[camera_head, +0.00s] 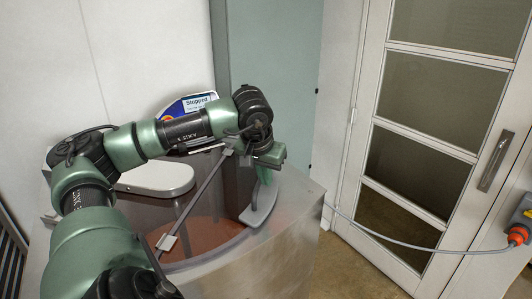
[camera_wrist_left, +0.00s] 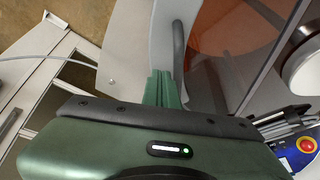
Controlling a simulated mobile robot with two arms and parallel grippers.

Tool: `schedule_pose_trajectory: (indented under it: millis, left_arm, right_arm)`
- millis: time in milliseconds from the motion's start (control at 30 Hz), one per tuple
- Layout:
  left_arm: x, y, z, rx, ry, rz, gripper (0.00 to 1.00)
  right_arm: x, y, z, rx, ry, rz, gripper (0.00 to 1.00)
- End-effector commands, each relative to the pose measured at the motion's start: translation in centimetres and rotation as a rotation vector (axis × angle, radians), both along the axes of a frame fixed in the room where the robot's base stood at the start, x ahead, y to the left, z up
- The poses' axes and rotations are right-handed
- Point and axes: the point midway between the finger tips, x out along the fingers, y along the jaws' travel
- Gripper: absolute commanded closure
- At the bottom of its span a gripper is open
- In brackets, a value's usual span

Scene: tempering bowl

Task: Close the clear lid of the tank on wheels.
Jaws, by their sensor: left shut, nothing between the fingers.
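The tank (camera_head: 290,225) is a rounded brushed-metal vessel filling the lower middle of the head view. Its clear lid spans from a dark bar (camera_head: 195,200) across the opening, with reddish-brown contents (camera_head: 205,238) showing through. How far the lid is tilted is hard to tell. A grey curved edge piece (camera_head: 263,205) lies at the right of the opening; in the left wrist view a dark handle (camera_wrist_left: 179,50) shows on it. My left gripper (camera_head: 264,172) is shut and empty, fingers pointing down beside this piece. Its green fingers (camera_wrist_left: 160,88) appear close to the handle; contact is unclear. My right gripper is out of view.
A blue-and-white display reading "Stopped" (camera_head: 199,102) stands behind the tank, near a pale rounded cover (camera_head: 158,178). A green cabinet (camera_head: 268,60) is behind. A glazed door (camera_head: 420,130) is at right, with a grey cable (camera_head: 400,245) crossing before it.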

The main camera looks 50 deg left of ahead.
Motion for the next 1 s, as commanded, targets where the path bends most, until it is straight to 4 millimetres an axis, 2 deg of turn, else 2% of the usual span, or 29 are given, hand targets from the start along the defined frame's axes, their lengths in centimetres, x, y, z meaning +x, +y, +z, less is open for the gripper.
schedule_pose_trajectory:
  millis: [300, 733, 867, 1000]
  left_arm:
    - [-0.1, 0.1, -1.2, 0.045, 0.036, 0.001, 1.0]
    - [-0.1, 0.1, -1.1, 0.047, 0.038, 0.001, 1.0]
    - [-0.3, 0.0, -0.2, 0.048, 0.038, 0.002, 1.0]
    - [-0.9, -0.4, 2.2, 0.047, 0.038, 0.008, 1.0]
  right_arm:
    - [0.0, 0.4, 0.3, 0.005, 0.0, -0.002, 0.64]
    - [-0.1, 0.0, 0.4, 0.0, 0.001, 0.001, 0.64]
    - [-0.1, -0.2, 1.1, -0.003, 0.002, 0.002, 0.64]
    - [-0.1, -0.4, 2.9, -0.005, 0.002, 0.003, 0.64]
